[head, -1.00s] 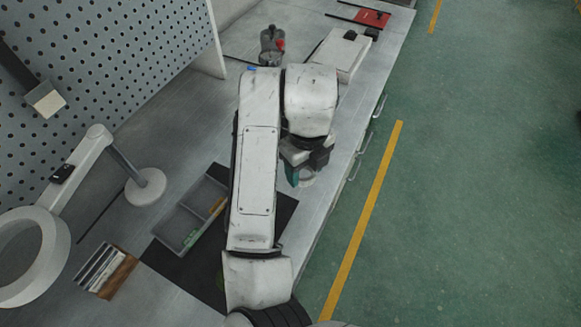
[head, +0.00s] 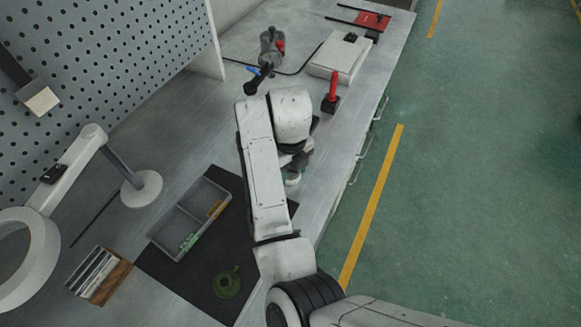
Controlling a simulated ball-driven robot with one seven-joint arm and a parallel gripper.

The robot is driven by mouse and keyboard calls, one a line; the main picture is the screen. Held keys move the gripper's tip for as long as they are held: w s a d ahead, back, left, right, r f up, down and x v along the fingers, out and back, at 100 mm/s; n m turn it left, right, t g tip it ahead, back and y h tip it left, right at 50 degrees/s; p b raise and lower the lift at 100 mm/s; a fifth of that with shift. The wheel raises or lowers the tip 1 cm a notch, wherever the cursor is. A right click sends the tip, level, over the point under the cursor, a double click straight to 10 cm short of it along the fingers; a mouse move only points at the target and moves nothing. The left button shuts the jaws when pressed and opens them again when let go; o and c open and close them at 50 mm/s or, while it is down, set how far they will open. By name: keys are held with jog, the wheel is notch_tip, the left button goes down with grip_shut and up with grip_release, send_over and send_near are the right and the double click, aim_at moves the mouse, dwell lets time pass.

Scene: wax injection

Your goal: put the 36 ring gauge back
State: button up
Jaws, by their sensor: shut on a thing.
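My gripper (head: 293,166) is mostly hidden under my arm, over the right part of the bench. It is shut on a small pale round thing (head: 292,179), which looks like a ring gauge; no number is readable. A green round thing with a small knob (head: 227,283) lies on the dark mat (head: 203,268), well to the lower left of the gripper. A grey two-compartment tray (head: 166,239) is on the mat, with green pieces in its near compartment and orange ones in its far compartment.
A ring-headed lamp (head: 142,188) and a wooden holder of flat pieces (head: 108,284) stand left. Beyond my arm are a red-handled tool (head: 333,88), a white box (head: 341,57), a grey device (head: 270,45) and a red plate (head: 373,20). The bench's right edge is near the gripper.

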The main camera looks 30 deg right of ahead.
jog(key=shift+f, duration=0.1)
jog(key=o, duration=1.2)
notch_tip(320, 180, up, 12)
jog(key=shift+r+p, duration=0.2)
jog(key=shift+p, duration=0.45)
